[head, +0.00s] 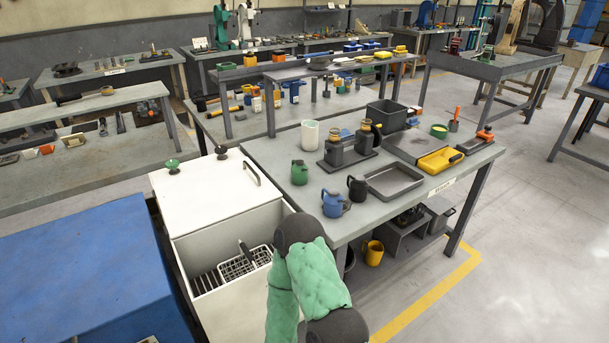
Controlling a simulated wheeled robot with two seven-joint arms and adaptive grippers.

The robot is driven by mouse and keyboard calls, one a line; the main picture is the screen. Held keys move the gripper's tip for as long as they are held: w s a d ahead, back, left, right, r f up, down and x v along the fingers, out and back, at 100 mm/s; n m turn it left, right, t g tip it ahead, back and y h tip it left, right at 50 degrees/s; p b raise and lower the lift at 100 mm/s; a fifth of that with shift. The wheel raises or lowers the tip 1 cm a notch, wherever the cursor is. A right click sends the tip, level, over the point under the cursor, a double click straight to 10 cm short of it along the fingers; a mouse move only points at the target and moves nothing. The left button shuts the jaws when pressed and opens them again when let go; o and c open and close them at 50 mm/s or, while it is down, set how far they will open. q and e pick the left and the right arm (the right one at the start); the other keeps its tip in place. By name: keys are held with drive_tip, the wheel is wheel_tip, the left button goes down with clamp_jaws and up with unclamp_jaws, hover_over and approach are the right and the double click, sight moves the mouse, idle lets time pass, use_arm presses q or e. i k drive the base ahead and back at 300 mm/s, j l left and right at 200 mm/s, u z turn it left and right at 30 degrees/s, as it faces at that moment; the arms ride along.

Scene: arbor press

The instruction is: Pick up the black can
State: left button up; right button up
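The black can (357,189) stands upright near the front edge of the grey workbench (270,155). It is small and dark, with what looks like a handle or spout on its side. A similar blue can (334,205) stands just left of it, and a green can (299,172) stands farther back to the left. A green and dark grey arm link of mine shows at the bottom middle, in front of the bench. Neither of my grippers can be seen, and nothing visible touches the black can.
A shallow grey tray (420,178) lies right of the black can. Two dark, amber-topped containers stand behind it, with a white cylinder (309,135) to their left. A yellow object (436,161) is at the right. An open white cabinet (200,222) stands left of the bench.

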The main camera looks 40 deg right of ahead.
sight(359, 188)
drive_tip(key=l+u, duration=0.15)
drive_tip(key=l, duration=0.25)
drive_tip(key=l+u, duration=0.1)
drive_tip(key=l, duration=0.3)
drive_tip(key=k+l+u, duration=0.15)
drive_tip(key=l, duration=0.25)
drive_tip(key=l+u, duration=0.1)
drive_tip(key=l, duration=0.3)
drive_tip(key=k+l+u, duration=0.15)
drive_tip(key=l, duration=0.25)
drive_tip(key=k+l+u, duration=0.15)
drive_tip(key=l, duration=0.25)
drive_tip(key=k+l+u, duration=0.1)
drive_tip(key=l, duration=0.25)
